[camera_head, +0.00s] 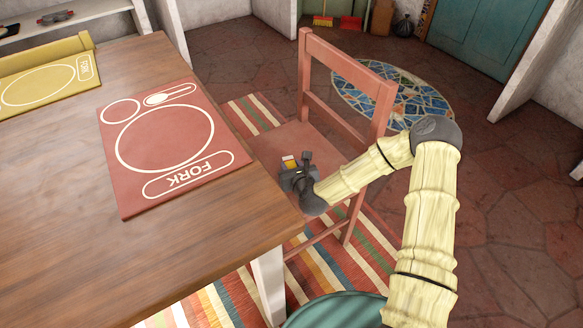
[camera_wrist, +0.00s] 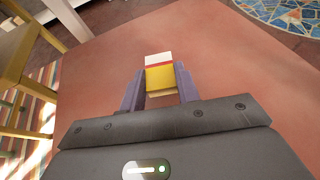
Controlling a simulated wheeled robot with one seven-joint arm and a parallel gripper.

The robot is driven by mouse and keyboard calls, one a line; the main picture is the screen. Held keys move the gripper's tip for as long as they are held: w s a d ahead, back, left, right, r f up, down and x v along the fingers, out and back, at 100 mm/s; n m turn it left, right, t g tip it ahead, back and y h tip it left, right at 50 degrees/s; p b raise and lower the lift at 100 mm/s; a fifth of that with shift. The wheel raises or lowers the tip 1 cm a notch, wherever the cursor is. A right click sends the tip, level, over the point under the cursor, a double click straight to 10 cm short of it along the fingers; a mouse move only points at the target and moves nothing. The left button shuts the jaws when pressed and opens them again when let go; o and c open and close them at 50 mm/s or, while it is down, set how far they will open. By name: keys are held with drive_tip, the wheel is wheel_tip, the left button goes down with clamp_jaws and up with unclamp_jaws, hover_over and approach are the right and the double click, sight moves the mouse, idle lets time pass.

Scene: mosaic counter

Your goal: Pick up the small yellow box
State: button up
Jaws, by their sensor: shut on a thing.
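The small yellow box (camera_wrist: 160,78) has a white and red end. In the wrist view it sits between the two fingers of my gripper (camera_wrist: 160,92), which are shut on it. In the head view the box (camera_head: 289,162) shows just beyond my gripper (camera_head: 294,172), over the seat of the pink-red chair (camera_head: 262,148). The seat fills most of the wrist view behind the box. I cannot tell whether the box touches the seat. Its near end is partly hidden by the gripper.
A wooden table (camera_head: 60,235) with a red placemat (camera_head: 120,190) and a yellow placemat (camera_head: 20,105) stands left of the chair. The chair's backrest (camera_head: 345,65) rises behind and right of my gripper. A striped rug (camera_head: 225,305) lies below. Open floor lies to the right.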

wheel_tip(320, 180, up, 9)
drive_tip(key=p, duration=0.3)
drive_tip(key=shift+f, duration=0.1)
